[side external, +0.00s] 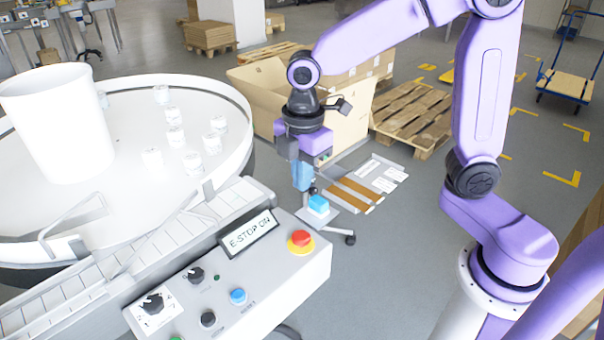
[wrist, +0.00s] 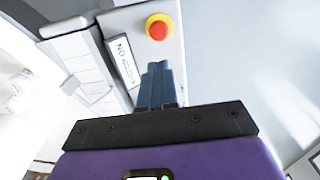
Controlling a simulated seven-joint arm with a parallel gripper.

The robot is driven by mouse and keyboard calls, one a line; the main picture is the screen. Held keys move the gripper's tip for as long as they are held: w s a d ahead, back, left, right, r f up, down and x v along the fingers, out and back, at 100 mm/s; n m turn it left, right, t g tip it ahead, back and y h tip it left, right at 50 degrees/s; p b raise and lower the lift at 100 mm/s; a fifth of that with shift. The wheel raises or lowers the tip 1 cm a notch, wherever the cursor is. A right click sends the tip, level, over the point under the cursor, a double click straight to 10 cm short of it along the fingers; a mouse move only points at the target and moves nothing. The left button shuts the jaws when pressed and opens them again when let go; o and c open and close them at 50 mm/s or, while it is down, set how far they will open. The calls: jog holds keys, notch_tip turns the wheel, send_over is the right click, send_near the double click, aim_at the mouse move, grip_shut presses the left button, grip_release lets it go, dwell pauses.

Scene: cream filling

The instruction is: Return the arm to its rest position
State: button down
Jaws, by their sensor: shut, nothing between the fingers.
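My gripper (side external: 303,184) hangs at the end of my purple arm, pointing down, past the far edge of the control panel in the side external view. Its two blue-grey fingers are together with nothing between them, as the wrist view (wrist: 159,66) also shows. The control panel (side external: 262,280) carries a red emergency-stop button on a yellow base (side external: 300,240). In the wrist view the button (wrist: 158,28) lies beyond the fingertips, apart from them.
A small stand with a blue item (side external: 318,205) is just below my gripper in the picture. Cardboard boxes (side external: 345,125) and a pallet (side external: 412,118) stand behind.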

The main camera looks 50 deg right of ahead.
dwell(0.3)
jog(key=s+d+m, duration=0.2)
jog(key=s+d, duration=0.2)
jog(key=s, duration=0.6)
jog(key=s+d+f+m, duration=0.1)
jog(key=s+d+m, duration=0.2)
jog(key=s, duration=0.7)
jog(key=shift+d+f, duration=0.15)
jog(key=shift+d, duration=0.6)
